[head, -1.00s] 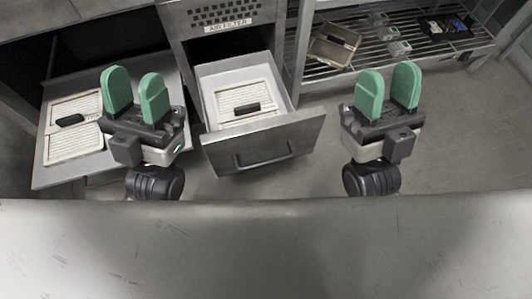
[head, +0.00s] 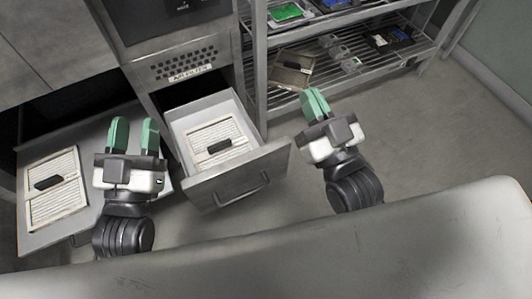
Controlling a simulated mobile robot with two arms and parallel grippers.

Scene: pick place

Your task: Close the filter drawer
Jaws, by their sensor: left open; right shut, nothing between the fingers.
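The filter drawer (head: 238,180) is pulled out below a panel with a label reading AIR FILTER (head: 190,73). Its grey front has a bar handle (head: 243,191). A pleated white filter (head: 225,137) with a black grip lies inside it. My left gripper (head: 134,136) is open and empty, left of the drawer and over a tray. My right gripper (head: 314,103) is shut and empty, right of the drawer front and apart from it.
A grey pull-out tray (head: 40,238) at the left holds another pleated filter (head: 56,188). A metal rack (head: 330,78) at the back right carries a bin (head: 292,70) and small devices. The floor (head: 420,130) at the right is clear.

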